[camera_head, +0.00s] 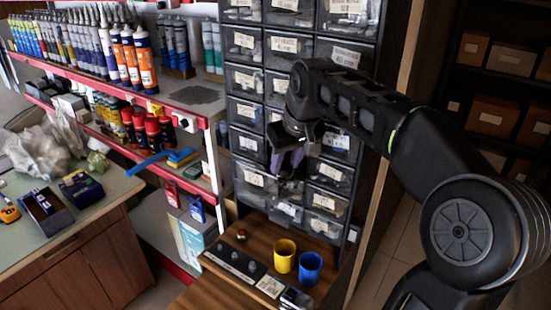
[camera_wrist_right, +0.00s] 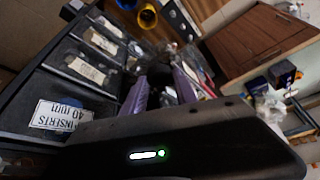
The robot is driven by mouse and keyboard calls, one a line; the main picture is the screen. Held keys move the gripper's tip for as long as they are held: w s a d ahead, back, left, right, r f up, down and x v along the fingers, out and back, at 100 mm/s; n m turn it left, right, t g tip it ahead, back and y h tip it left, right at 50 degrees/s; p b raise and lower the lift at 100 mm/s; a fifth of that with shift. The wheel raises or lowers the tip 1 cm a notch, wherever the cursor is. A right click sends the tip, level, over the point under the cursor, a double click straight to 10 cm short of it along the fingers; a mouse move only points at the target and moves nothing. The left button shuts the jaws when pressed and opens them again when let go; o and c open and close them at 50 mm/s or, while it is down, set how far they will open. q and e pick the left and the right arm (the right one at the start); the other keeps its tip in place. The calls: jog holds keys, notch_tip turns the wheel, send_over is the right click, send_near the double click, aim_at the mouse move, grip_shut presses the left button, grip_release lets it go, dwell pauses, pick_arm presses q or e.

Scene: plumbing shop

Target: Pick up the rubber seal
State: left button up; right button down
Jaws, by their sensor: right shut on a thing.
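My right gripper (camera_head: 288,164) is in front of the dark drawer cabinet (camera_head: 247,143), its purple fingers pointing down, above the wooden ledge. Its two purple fingers also show in the right wrist view (camera_wrist_right: 161,88), with a narrow dark gap between them. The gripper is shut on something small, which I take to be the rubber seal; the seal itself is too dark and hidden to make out. My left gripper is not in view.
A yellow cup (camera_head: 284,257) and a blue cup (camera_head: 310,268) stand on the wooden ledge (camera_head: 228,288) below, beside a black strip with knobs (camera_head: 235,263). Shelves of tubes (camera_head: 138,55) are at the left. A workbench (camera_head: 100,194) stands further left.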

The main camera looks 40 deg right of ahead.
pick_arm(q)
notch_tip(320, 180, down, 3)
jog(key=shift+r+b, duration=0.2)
jog(key=shift+b, duration=0.9)
pick_arm(e)
jog(key=s+a, duration=0.2)
jog(key=s, duration=0.8)
jog(key=shift+s+a, duration=0.25)
jog(key=shift+a, duration=0.05)
jog(key=shift+w, duration=0.1)
